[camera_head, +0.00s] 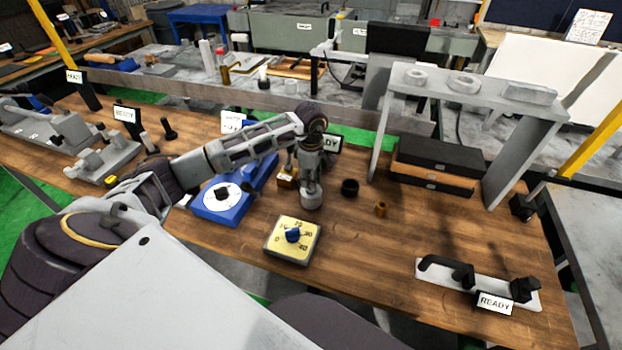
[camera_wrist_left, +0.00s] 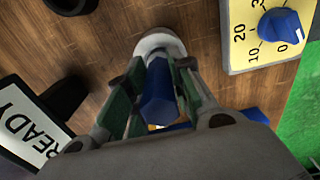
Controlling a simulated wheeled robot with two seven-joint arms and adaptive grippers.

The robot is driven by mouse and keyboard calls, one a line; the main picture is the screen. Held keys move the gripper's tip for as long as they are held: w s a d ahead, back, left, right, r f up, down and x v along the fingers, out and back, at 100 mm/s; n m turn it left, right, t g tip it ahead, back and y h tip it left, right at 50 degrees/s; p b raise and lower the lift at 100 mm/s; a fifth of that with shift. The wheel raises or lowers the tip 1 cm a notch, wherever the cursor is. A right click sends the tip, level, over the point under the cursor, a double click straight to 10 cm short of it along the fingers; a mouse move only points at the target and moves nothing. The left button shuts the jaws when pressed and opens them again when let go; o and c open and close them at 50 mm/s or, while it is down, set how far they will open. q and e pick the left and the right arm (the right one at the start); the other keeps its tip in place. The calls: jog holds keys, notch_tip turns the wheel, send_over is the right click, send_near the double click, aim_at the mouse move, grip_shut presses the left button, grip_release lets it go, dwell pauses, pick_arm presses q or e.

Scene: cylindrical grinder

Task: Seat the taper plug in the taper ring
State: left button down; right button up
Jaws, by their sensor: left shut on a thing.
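My left gripper (camera_head: 311,183) points down over the middle of the wooden table. In the left wrist view its fingers (camera_wrist_left: 155,90) are shut on a blue faceted piece (camera_wrist_left: 157,98), which looks like the taper plug's handle. A pale grey round piece, likely the taper ring (camera_wrist_left: 160,40), lies just beyond the fingertips; it also shows below the gripper in the head view (camera_head: 311,200). The fingers hide the plug's lower part, so I cannot tell how far it sits in the ring. My right gripper is not in view.
A yellow dial box (camera_head: 281,248) stands in front of the gripper, and a blue dial fixture (camera_head: 215,213) is to its left. A black ring (camera_head: 349,187) and a small brass cylinder (camera_head: 381,209) are to its right. A grey shelf stand (camera_head: 470,100) rises behind. The right-centre tabletop is clear.

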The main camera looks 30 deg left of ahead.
pick_arm(q)
jog(key=c, duration=1.3)
grip_release()
jog(key=shift+o, duration=0.2)
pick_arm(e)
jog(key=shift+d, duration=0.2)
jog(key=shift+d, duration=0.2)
pick_arm(q)
jog(key=shift+r, duration=0.15)
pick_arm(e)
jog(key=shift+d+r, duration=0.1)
pick_arm(q)
notch_tip(320, 180, up, 10)
jog(key=shift+r+b, duration=0.1)
jog(key=shift+b, duration=0.5)
jog(key=shift+r, duration=0.85)
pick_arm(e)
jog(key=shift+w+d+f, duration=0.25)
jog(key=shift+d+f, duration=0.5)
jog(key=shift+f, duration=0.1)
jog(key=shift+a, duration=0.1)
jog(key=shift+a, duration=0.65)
